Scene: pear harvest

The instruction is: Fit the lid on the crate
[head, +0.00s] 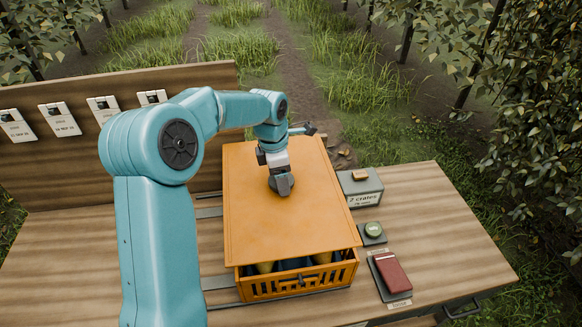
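The lid (290,228) is a flat orange panel over the orange slatted crate (297,285) in the middle of the table. The lid covers most of the crate, but a gap shows at the front, where yellowish fruit and dark blue lining are visible. I cannot tell whether the lid rests on the rim or hangs just above it. My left gripper (281,184) points down at the lid's upper middle and appears to touch it. Its fingers look close together; any handle between them is hidden. My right gripper is not in view.
Right of the crate are a grey box labelled "2 crates" (361,189), a small green round item on a dark block (374,232) and a red block (392,273) on a tray. A wooden backboard (75,150) with white cards stands at the back left. The table's right end is clear.

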